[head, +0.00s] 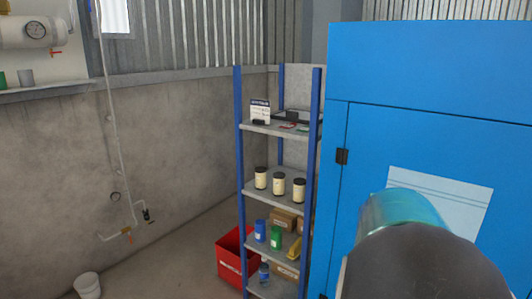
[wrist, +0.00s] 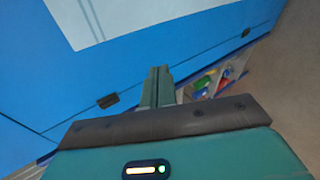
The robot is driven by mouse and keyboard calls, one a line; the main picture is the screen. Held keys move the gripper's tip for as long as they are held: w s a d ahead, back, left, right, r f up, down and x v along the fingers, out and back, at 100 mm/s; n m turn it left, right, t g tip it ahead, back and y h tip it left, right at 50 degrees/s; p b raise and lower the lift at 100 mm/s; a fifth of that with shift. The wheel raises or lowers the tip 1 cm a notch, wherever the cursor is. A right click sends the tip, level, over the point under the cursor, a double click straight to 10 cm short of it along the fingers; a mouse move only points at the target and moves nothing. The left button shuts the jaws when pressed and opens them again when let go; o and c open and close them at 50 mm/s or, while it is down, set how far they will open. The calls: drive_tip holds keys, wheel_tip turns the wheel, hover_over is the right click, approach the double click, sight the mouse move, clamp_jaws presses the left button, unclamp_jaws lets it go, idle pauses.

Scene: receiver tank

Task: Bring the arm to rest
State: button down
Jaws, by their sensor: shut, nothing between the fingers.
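My gripper (wrist: 157,88) shows in the wrist view with its two green fingers together and nothing between them. It points towards a large blue cabinet (wrist: 40,80), with the shelf rack off to the right of the fingers. In the head view my arm shows as a dark and teal rounded shape at the lower right, in front of the blue cabinet (head: 430,70). My gripper's fingers are hidden in the head view.
A blue-post shelf rack (head: 238,120) holds jars (head: 279,184), bottles and boxes. A red crate (head: 230,262) stands beside it on the floor. A white bucket (head: 88,286) is at the lower left. Pipes run along the left wall. The floor between bucket and crate looks clear.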

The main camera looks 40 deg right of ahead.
drive_tip(key=w+a+r+m+t+y, duration=0.1)
drive_tip(key=w+a+m+y, duration=0.15)
drive_tip(key=a, duration=1.25)
drive_tip(key=w+a+r+m+t+y, duration=0.1)
drive_tip(key=w+a+m+y, duration=0.15)
drive_tip(key=a, duration=1.15)
drive_tip(key=s+a+f+g+y, duration=0.1)
drive_tip(key=s+a, duration=0.3)
drive_tip(key=a, duration=0.6)
drive_tip(key=s+a+f+m+g+y, duration=0.1)
drive_tip(key=s+a+y, duration=0.3)
drive_tip(key=a, duration=0.7)
drive_tip(key=shift+s+f, duration=0.65)
drive_tip(key=shift+s, duration=0.05)
drive_tip(key=shift+d+m, duration=0.2)
drive_tip(key=shift+m, duration=0.1)
